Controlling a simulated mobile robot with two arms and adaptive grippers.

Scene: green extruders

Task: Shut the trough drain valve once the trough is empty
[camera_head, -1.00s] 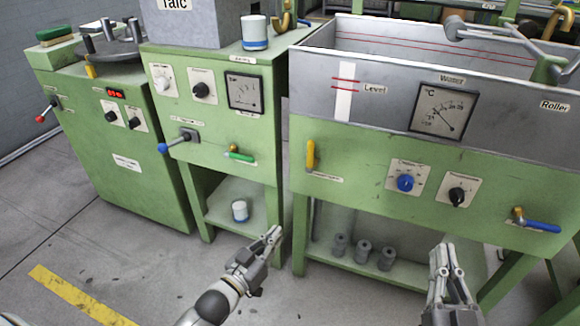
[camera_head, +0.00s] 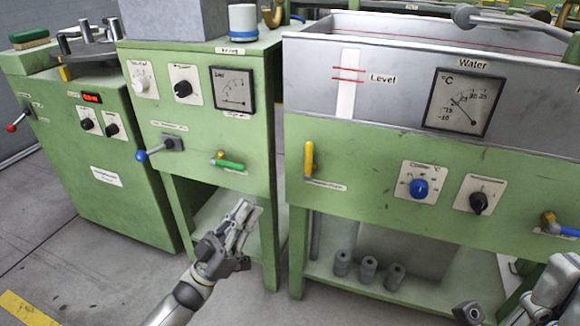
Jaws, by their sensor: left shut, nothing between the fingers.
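The trough (camera_head: 400,90) is a grey metal tank on a green stand, labelled Water and Level. I see no water in the visible upper part; its bottom is hidden. A yellow valve handle (camera_head: 309,160) hangs vertically on the stand's front left. A blue-handled valve (camera_head: 562,228) sits at the right edge, cut off by the frame. Their small labels are unreadable, so I cannot tell which is the drain. My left gripper (camera_head: 243,212) is shut and empty, left of and below the yellow handle, apart from it. My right gripper (camera_head: 520,300) is partly cut off at the lower right.
The left machine has a green-handled valve (camera_head: 228,164) and a blue-knobbed lever (camera_head: 160,147). Blue (camera_head: 419,189) and black (camera_head: 478,202) knobs sit on the trough stand. Several grey cylinders (camera_head: 368,270) stand on its lower shelf. The floor in front is open.

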